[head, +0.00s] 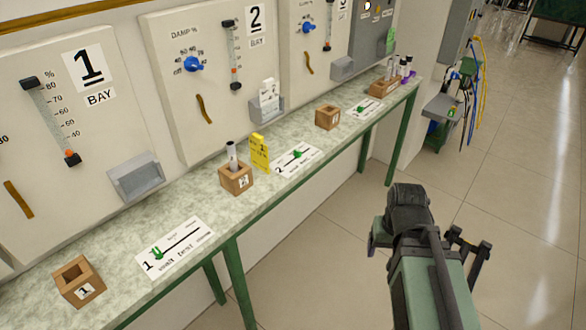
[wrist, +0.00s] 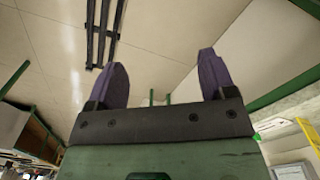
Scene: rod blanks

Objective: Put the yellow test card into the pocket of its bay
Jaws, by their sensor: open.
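The yellow test card (head: 260,153) stands upright on the bench, just right of the wooden block marked 2 (head: 236,180); its print is too small to read. Grey pockets are on the panels: bay 1's pocket (head: 136,183) looks empty, bay 2's pocket (head: 268,112) holds white cards, and a third pocket (head: 343,69) is farther along. My gripper (head: 373,243) is off the bench's front, over the floor, well to the right of the card. In the wrist view its two purple fingers (wrist: 162,80) are spread with nothing between them.
The narrow bench (head: 205,207) carries wooden blocks, one marked 1 (head: 79,281), and printed strips with green pieces (head: 158,253). A vial stands in block 2, close to the card. More vials (head: 400,68) are at the far end.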

